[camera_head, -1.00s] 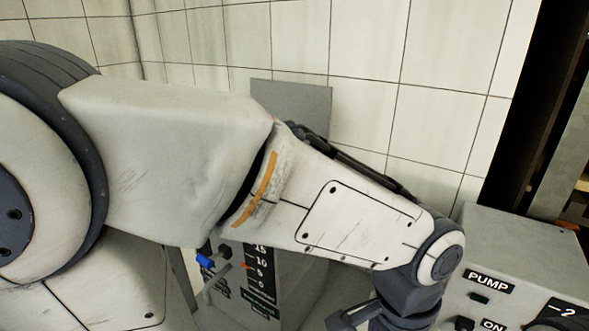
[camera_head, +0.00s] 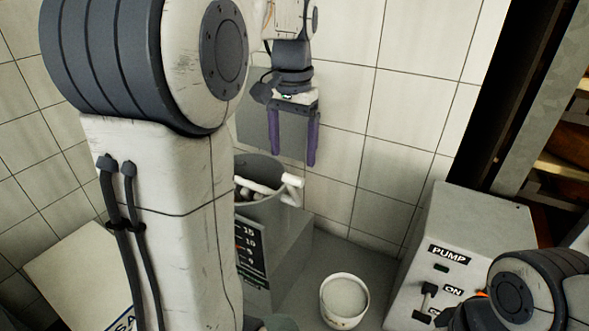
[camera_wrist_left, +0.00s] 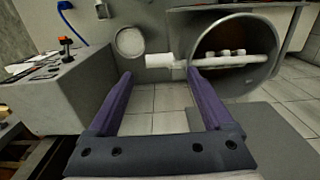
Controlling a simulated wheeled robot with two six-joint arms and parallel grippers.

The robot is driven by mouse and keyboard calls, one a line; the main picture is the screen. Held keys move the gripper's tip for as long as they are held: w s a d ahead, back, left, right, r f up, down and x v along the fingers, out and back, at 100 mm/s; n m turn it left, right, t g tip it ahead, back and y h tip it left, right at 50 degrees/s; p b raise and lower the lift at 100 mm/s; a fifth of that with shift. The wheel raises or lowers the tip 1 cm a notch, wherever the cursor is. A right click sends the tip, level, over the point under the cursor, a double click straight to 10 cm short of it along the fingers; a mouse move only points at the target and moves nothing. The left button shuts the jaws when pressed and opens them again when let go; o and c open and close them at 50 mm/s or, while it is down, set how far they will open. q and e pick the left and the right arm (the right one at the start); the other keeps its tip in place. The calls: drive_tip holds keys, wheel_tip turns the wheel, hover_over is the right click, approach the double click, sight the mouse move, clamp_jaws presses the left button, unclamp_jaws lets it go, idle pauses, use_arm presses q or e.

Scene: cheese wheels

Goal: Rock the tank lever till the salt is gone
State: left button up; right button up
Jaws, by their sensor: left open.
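A round grey metal tank (camera_head: 270,214) stands by the tiled wall, partly hidden behind my left arm. A white bar (camera_head: 291,188) lies across its mouth and sticks out past the rim; it may be the tank lever. In the left wrist view the bar (camera_wrist_left: 160,61) has several white knobs inside the tank (camera_wrist_left: 222,88). My left gripper (camera_head: 311,160) hangs above the tank with its purple fingers pointing down, open and empty, apart from the bar. I cannot make out any salt inside the tank. My right gripper is not in view; part of my right arm shows at lower right.
A white tub (camera_head: 345,322) with pale contents stands right of the tank. A grey box marked PUMP (camera_head: 478,235) with a switch lever stands further right, near my right arm. A numbered scale (camera_head: 252,252) is on the stand below the tank.

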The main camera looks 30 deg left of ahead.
sight(293, 176)
use_arm(q)
wheel_tip(293, 176, down, 6)
drive_tip(key=shift+r, duration=0.15)
clamp_jaws()
